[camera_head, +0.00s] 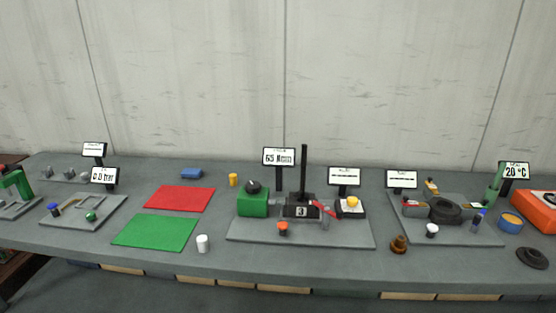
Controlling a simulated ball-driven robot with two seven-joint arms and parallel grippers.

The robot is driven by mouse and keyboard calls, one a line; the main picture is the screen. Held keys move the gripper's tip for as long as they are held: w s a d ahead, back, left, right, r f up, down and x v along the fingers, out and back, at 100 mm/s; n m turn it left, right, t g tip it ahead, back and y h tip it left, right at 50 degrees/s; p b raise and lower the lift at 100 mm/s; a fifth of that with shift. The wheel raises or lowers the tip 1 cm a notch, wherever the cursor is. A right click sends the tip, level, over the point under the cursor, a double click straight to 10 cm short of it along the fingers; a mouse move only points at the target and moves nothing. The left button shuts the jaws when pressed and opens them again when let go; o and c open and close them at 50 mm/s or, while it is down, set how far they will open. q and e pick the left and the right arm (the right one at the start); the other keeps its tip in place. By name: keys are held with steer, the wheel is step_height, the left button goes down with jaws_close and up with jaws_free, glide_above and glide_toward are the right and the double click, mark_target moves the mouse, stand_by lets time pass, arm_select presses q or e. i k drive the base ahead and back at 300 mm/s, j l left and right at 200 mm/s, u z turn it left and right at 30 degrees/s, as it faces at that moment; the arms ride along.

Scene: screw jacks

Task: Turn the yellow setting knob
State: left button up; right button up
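A small yellow knob (352,202) sits on top of a white-faced block with a black body (349,212), at the right end of the grey middle plate (262,236). A separate yellow cylinder (233,180) stands on the bench behind the green box. Neither of my grippers is in view, and nothing touches the yellow knob.
The middle plate also holds a green box with a black knob (253,205), a tall black post (304,165), a block marked 3 (300,211) and an orange knob (283,227). Red (180,198) and green (155,231) mats lie left, with a white cylinder (202,243) beside.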

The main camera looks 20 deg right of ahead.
mark_target(352, 200)
steer(key=l+u, duration=0.2)
steer(key=l, duration=1.3)
steer(key=i, duration=0.05)
